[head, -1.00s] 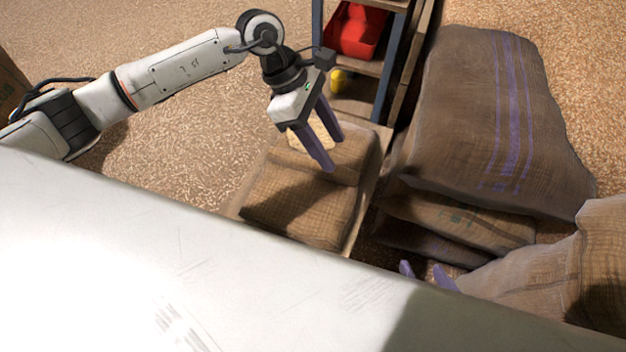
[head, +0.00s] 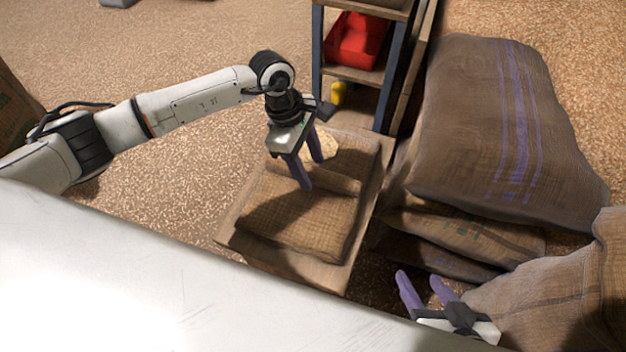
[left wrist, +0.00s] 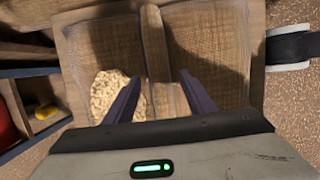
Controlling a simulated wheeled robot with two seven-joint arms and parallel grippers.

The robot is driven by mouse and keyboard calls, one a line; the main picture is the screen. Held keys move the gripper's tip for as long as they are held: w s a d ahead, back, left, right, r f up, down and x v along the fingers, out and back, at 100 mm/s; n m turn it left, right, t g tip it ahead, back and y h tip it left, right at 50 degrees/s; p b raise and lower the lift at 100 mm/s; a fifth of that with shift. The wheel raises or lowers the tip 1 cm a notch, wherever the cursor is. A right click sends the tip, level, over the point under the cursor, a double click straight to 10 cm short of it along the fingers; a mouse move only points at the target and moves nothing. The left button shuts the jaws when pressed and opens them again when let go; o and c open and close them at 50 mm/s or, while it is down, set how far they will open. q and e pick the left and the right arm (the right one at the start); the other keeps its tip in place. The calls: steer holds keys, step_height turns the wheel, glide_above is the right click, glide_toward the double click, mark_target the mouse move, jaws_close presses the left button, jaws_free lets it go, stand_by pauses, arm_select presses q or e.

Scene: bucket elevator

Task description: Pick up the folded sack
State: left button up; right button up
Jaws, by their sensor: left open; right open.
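The folded sack (head: 300,216) is brown woven cloth and lies flat on a low wooden platform (head: 318,270). It also shows in the left wrist view (left wrist: 208,45), with a fold ridge running up its middle. My left gripper (head: 314,174) has purple fingers, open and empty, pointing down over the sack's far part. In the left wrist view its fingertips (left wrist: 157,78) are spread on either side of the ridge. I cannot tell whether they touch the cloth. My right gripper (head: 422,284) is open and empty at the bottom, right of the platform.
A pale, grainy patch (head: 322,148) lies at the sack's far end. A shelf (head: 366,75) with a red bin (head: 356,40) and a yellow object (head: 338,93) stands behind. Large stacked sacks (head: 470,130) fill the right. Open floor (head: 180,205) lies to the left.

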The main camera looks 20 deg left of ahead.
arm_select(q)
steer(key=shift+d+f, duration=0.1)
steer(key=shift+f, duration=0.25)
jaws_close()
steer(key=shift+w+r, duration=0.1)
steer(key=shift+r, duration=0.15)
